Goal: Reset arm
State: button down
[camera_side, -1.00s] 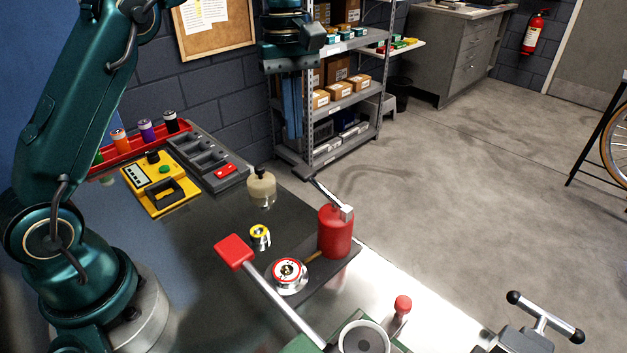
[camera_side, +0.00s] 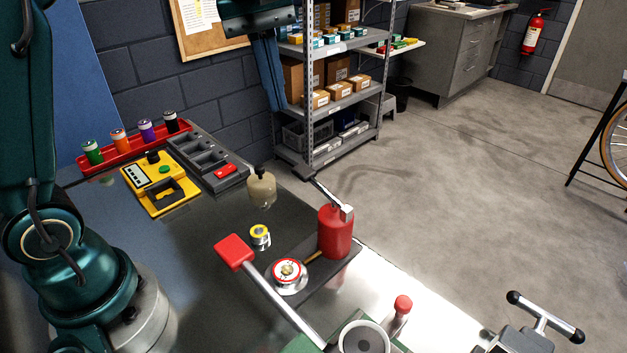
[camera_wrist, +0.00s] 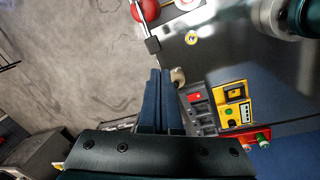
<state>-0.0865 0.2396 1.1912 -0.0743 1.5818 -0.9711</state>
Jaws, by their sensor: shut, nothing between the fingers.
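My gripper (camera_side: 267,72) is high above the far end of the bench, in front of the shelf rack, with its blue fingers pointing down. In the wrist view its two fingers (camera_wrist: 161,88) lie side by side, shut with nothing between them. The bench top (camera_side: 215,240) lies well below it. My gripper touches nothing. The top of the wrist is cut off by the upper edge of the side view.
On the bench stand a red tray with several small cylinders (camera_side: 120,147), a yellow device (camera_side: 160,187), a grey organizer (camera_side: 208,160), a cream bottle (camera_side: 261,190), a red can (camera_side: 335,232) and a red-handled lever (camera_side: 234,252). A shelf rack (camera_side: 310,100) stands behind.

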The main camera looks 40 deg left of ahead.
jog(key=s+d+m+t, duration=0.1)
jog(key=s+m+t, duration=0.3)
jog(key=s, duration=0.6)
jog(key=s+f+m, duration=0.3)
jog(key=f+m, duration=0.4)
jog(key=m, duration=0.1)
jog(key=shift+s+f+y, duration=0.2)
jog(key=shift+s+y, duration=0.15)
jog(key=shift+y, duration=0.05)
